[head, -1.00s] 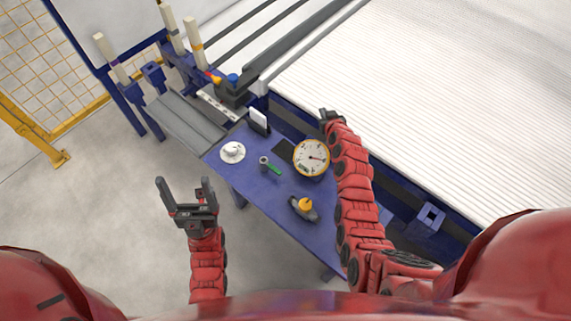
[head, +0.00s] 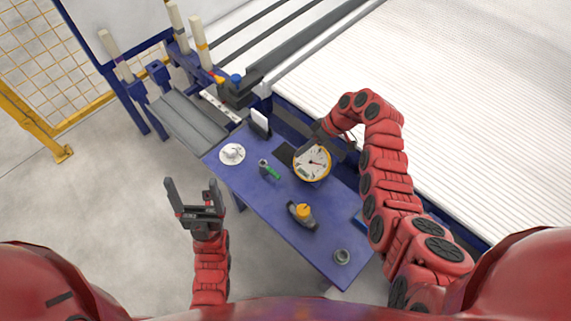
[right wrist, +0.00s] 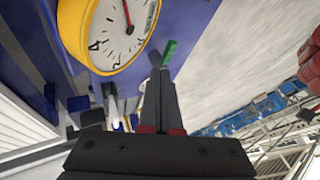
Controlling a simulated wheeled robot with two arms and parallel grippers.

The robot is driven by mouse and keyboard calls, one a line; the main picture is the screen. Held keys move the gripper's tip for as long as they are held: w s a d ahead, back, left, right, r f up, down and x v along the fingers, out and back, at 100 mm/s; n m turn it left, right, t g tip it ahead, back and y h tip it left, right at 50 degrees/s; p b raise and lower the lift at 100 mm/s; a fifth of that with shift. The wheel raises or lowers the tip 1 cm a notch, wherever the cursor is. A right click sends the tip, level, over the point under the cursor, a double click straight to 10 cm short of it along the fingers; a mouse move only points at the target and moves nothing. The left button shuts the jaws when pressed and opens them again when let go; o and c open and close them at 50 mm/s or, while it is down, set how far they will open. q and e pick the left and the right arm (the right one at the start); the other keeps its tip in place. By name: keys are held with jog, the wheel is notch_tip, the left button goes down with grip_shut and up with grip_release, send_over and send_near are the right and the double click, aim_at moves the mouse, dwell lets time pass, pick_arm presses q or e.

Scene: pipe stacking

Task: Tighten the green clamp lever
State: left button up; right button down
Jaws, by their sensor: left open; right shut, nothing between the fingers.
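The green clamp lever (head: 272,173) is on a small grey clamp fitting (head: 264,165) on the blue table. In the right wrist view, the green lever (right wrist: 170,51) appears right at the tips of my right gripper (right wrist: 160,64), whose fingers are shut together with nothing between them. I cannot tell whether they touch the lever. In the head view, my right arm bends over the table's back edge behind the dial gauge, and its fingertips are hard to make out. My left gripper (head: 192,184) is open and empty, off the table's left side above the floor.
A yellow-rimmed dial gauge (head: 312,162) stands close to my right gripper. A white round piece (head: 232,154), a yellow-topped tool (head: 302,212) and a grey ring (head: 342,256) are on the blue table (head: 270,205). A white ribbed surface (head: 470,110) lies behind.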

aim_at(269, 170)
jog(key=x, duration=0.8)
jog(key=shift+a+f, duration=0.1)
jog(key=shift+x, duration=0.95)
jog(key=shift+w, duration=0.1)
jog(key=shift+s+m+t+p, duration=0.25)
jog(key=shift+m+t+p, duration=0.2)
jog(key=shift+p, duration=0.25)
